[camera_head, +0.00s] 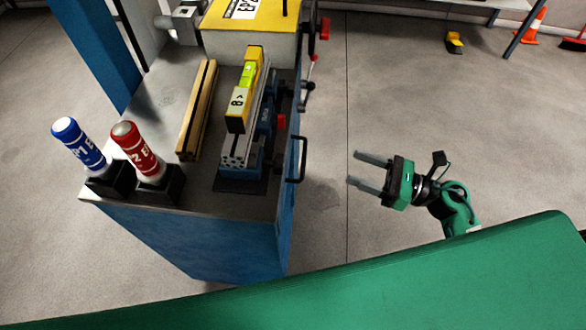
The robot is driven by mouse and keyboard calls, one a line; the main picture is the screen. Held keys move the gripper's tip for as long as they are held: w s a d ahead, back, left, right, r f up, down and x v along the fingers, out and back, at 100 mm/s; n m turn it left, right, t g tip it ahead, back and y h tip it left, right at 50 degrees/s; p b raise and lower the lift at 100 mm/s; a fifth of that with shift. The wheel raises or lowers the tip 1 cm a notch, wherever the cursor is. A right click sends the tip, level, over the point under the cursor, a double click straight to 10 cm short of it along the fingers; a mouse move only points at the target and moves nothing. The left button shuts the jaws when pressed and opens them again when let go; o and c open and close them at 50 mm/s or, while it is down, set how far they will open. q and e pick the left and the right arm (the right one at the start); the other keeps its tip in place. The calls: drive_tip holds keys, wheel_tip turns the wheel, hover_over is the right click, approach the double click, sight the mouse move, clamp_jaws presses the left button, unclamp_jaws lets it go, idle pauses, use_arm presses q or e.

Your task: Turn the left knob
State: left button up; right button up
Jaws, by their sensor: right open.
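My right gripper (352,168) is open and empty, its two fingers pointing left over bare floor. It is to the right of the blue cabinet (225,238), apart from it. I cannot tell which part is the left knob. A red knob-like part (324,28) sits on the right side of the yellow box (250,47) at the back, and a smaller red part (313,59) shows just below it. A red part (281,121) also shows beside the vise-like fixture (240,155). My left gripper is not in view.
A blue bottle (78,142) and a red bottle (135,148) stand in black holders at the cabinet's front left. A wooden bar (196,110) lies on top. A black handle (298,160) juts from the cabinet's right side. Floor around my right gripper is clear.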

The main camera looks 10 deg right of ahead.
drive_tip(key=s+a+r+n+g, duration=0.3)
drive_tip(key=s+n, duration=0.1)
drive_tip(key=n, duration=0.2)
drive_tip(key=p, duration=0.4)
approach(283, 165)
drive_tip(key=shift+y, duration=0.3)
drive_tip(key=x, duration=0.7)
drive_tip(key=shift+w+d+f, duration=0.15)
drive_tip(key=shift+w+f, duration=0.05)
drive_tip(key=shift+f, duration=0.2)
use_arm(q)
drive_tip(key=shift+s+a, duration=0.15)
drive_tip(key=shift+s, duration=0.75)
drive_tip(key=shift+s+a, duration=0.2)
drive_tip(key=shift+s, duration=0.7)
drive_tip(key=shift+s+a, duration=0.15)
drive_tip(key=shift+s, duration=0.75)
use_arm(e)
drive_tip(key=shift+w+a+f, duration=0.1)
drive_tip(key=shift+w+a, duration=0.15)
drive_tip(key=shift+a, duration=0.35)
drive_tip(key=c, duration=1)
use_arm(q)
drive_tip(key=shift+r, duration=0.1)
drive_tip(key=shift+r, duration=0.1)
